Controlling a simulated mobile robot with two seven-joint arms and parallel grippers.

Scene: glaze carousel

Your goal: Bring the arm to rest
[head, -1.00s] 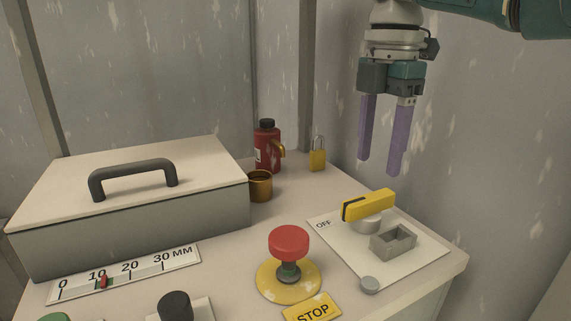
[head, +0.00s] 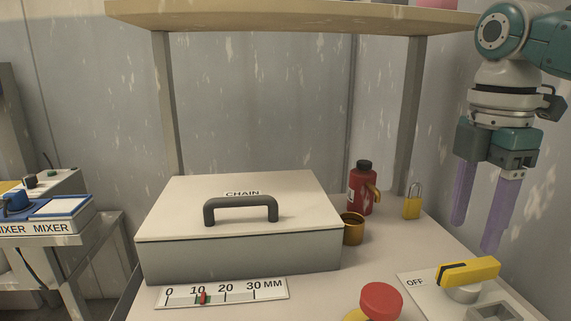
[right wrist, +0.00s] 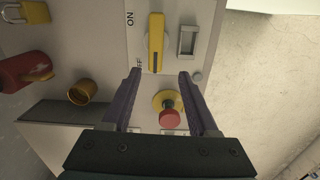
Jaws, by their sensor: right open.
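My right gripper (head: 476,222) hangs at the right of the head view with its two purple fingers pointing down, apart and empty. It is above and behind the yellow switch handle (head: 468,271), touching nothing. In the right wrist view the open fingers (right wrist: 160,75) frame the red stop button (right wrist: 170,117), with the yellow handle (right wrist: 156,42) beyond them. The handle lies towards the word OFF in the head view. My left gripper is in neither view.
A grey box marked CHAIN (head: 240,255) stands on the bench left of a brass cup (head: 352,229), a red bottle (head: 361,190) and a yellow padlock (head: 412,207). A shelf (head: 290,18) spans above. A scale (head: 222,292) lies in front. A mixer panel (head: 48,215) stands left.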

